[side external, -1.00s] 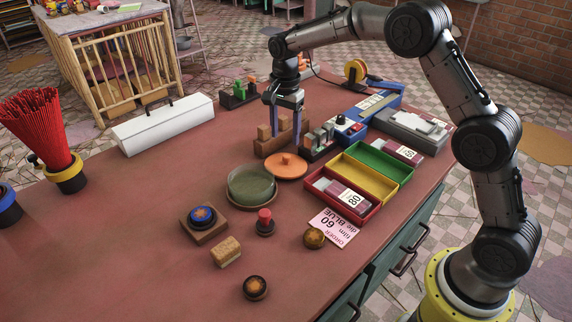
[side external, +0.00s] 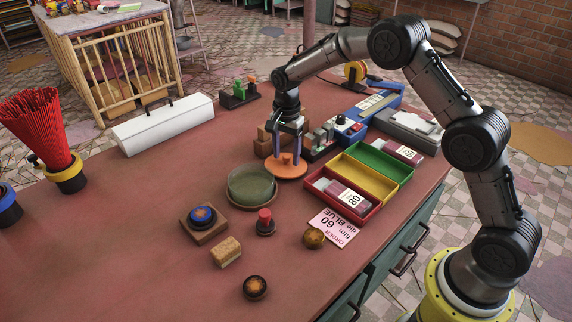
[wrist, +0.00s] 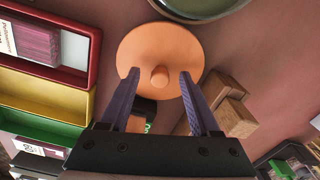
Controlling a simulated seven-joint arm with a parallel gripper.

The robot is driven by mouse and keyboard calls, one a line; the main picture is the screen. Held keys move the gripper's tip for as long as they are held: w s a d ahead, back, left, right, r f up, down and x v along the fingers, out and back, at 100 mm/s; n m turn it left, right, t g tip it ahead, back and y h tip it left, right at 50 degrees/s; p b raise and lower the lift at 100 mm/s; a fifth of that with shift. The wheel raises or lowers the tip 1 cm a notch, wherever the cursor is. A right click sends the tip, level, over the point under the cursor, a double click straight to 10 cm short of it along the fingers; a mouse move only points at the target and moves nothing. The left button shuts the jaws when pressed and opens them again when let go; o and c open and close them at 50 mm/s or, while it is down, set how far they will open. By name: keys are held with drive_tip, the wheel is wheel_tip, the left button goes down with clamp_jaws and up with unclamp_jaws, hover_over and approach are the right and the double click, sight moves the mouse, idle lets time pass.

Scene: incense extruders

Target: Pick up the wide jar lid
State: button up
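The wide jar lid is an orange disc (side external: 287,174) with a small round knob in its middle. It lies on the red-brown table just right of the round green glass jar (side external: 251,184). In the wrist view the lid (wrist: 150,58) shows whole, with its knob between and slightly beyond my fingertips. My gripper (side external: 291,160) is over the lid with its fingers pointing down. In the wrist view my gripper (wrist: 157,78) is open, one finger on each side of the knob, with nothing held. I cannot tell whether the fingertips touch the lid.
Wooden blocks (side external: 265,143) stand close behind the lid. A red, yellow and green divided tray (side external: 372,201) is close on its right. A red-topped stamp (side external: 265,223), a blue-topped piece on a wooden base (side external: 203,219) and a pink card (side external: 335,229) lie in front. The table's left front is clear.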

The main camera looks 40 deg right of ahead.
clamp_jaws()
drive_tip(key=shift+r, duration=0.1)
